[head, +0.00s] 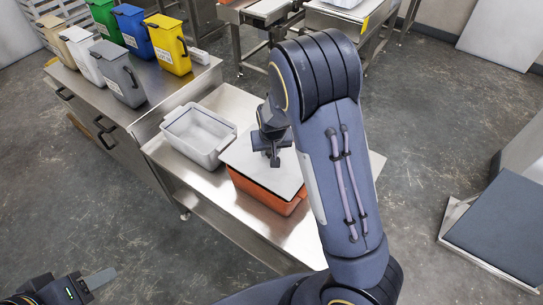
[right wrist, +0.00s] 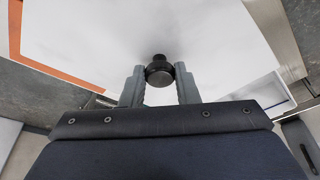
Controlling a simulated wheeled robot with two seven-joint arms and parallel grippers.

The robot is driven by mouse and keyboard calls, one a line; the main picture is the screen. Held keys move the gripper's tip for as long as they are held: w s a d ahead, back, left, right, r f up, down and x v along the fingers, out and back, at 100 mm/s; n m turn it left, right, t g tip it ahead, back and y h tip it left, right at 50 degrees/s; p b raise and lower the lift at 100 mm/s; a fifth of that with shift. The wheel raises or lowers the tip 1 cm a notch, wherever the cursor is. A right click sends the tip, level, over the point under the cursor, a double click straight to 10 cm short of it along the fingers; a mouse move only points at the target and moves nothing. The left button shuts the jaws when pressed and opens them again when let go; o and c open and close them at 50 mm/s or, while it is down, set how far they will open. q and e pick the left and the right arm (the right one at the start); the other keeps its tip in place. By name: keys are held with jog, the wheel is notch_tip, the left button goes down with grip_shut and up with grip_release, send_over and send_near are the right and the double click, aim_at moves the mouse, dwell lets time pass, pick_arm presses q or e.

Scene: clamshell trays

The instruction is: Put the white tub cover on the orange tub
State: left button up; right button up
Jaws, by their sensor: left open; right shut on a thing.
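The white tub cover (head: 243,161) is a flat sheet with a dark knob (right wrist: 159,68). My right gripper (head: 274,160) is shut on this knob from above. The cover (right wrist: 215,35) lies over the orange tub (head: 262,194), hiding most of its opening. The tub's orange front side shows below the cover, and an orange strip (right wrist: 48,66) shows past one cover edge in the right wrist view. I cannot tell whether the cover touches the rim all round. My left gripper (head: 97,281) is open at the lower left, far from the tub; only part of it shows.
A pale grey open tub (head: 199,135) stands just left of the orange tub on the steel table (head: 215,190). Several coloured bins, such as the yellow one (head: 168,45), stand on a counter at the upper left. My right arm hides the table's right part.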

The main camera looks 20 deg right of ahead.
jog(key=shift+d+f, duration=0.2)
jog(key=shift+f, duration=0.05)
jog(key=x, duration=0.3)
jog(key=shift+s+f, duration=0.2)
jog(key=shift+s, duration=0.1)
jog(key=shift+f+b, duration=0.3)
jog(key=shift+b, duration=0.05)
jog(key=o, duration=1.1)
jog(key=shift+r, duration=0.15)
